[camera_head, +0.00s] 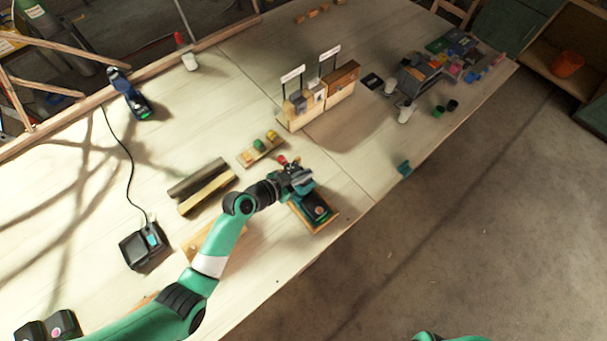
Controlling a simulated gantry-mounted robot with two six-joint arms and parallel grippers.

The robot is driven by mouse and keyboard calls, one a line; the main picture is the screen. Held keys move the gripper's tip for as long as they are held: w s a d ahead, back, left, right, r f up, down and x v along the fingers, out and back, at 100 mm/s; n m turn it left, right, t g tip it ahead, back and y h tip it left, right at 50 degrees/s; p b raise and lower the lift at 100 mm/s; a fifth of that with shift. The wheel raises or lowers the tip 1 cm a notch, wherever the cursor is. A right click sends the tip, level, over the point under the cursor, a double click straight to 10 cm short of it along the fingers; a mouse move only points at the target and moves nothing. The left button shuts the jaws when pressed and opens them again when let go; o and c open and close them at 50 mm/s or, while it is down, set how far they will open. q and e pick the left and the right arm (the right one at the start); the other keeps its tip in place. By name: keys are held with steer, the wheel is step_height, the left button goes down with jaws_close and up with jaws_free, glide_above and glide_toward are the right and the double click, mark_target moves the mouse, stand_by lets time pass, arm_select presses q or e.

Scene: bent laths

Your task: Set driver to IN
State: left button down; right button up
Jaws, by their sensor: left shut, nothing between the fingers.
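A black and teal tool (317,208), which looks like the driver, lies on a wooden base (328,226) near the table's front edge. My left gripper (300,182) is at its upper left end, shut, with no object visible in it. It covers that end of the tool, and I cannot tell whether it touches. No switch or IN marking can be made out. A second tool (130,95), dark blue and black and drill-shaped, stands at the table's back left. My right gripper is not in view.
Small coloured pieces on a wooden strip (248,155) and two laths (187,186) lie near my left forearm. A charger-like box (139,249) with a cord stands left. Wooden boxes (303,112) with unreadable signs stand beyond. Table right of the gripper is fairly clear.

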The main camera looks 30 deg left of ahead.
mark_target(297, 188)
arm_select(q)
step_height(297, 188, up, 5)
steer(key=p, duration=0.4)
steer(key=shift+r, duration=0.1)
steer(key=s+a+r+p, duration=0.2)
steer(key=s+r+p, duration=0.1)
steer(key=s+r, duration=0.3)
steer(key=shift+s+a+p, duration=0.15)
steer(key=shift+s+p, duration=0.05)
steer(key=shift+p, duration=0.1)
